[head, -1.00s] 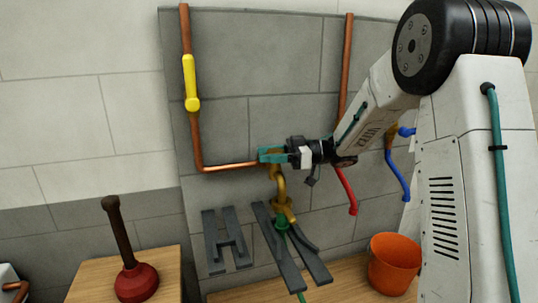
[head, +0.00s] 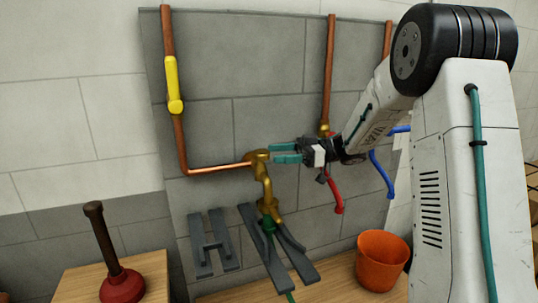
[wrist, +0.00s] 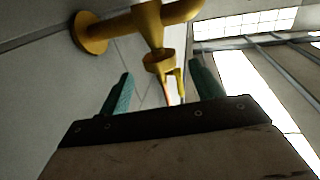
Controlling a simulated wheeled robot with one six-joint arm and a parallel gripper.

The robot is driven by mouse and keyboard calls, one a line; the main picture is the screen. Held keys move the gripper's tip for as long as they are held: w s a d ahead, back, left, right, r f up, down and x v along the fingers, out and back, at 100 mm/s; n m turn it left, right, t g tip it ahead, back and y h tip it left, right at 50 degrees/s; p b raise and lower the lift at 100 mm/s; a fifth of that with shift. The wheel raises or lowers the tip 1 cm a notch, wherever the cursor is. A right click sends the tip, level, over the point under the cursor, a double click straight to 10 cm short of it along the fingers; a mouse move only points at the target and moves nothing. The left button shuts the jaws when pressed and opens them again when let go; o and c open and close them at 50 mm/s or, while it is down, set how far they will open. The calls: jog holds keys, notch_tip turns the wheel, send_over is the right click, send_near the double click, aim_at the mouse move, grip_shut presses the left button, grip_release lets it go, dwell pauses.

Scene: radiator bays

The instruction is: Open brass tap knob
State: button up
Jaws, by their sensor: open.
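The brass tap (head: 257,158) sits at the end of the horizontal copper pipe, with a curved brass spout (head: 266,188) running down from it. I cannot make out its knob as a separate part in the head view. My gripper (head: 273,153) is open and empty, just right of the tap, its teal fingers pointing at it with a small gap. In the wrist view the brass tap (wrist: 150,22) fills the top, with a round flange (wrist: 90,33) at left. A narrower brass part (wrist: 160,63) shows between the open fingers.
A yellow lever (head: 174,85) is on the left copper pipe. A red lever (head: 336,190) and a blue lever (head: 381,176) hang at right, close to my arm. Below are dark grey brackets (head: 213,243), an orange bucket (head: 382,262) and a red plunger (head: 122,285).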

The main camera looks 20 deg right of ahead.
aim_at(256, 153)
jog(key=shift+d, duration=0.1)
jog(key=s+a+r+m+t+h, duration=0.2)
jog(key=s+a+m+t+h, duration=0.15)
jog(key=m+t, duration=0.35)
jog(key=w+a+t, duration=0.1)
jog(key=w, duration=0.1)
jog(key=w+a+f+h, duration=0.1)
jog(key=w, duration=0.1)
jog(key=w+a+f+t+h, duration=0.1)
jog(key=w, duration=0.1)
jog(key=shift+a+t, duration=0.25)
jog(key=shift+t, duration=0.05)
jog(key=shift+c, duration=0.4)
jog(key=shift+y, duration=0.25)
jog(key=c, duration=0.9)
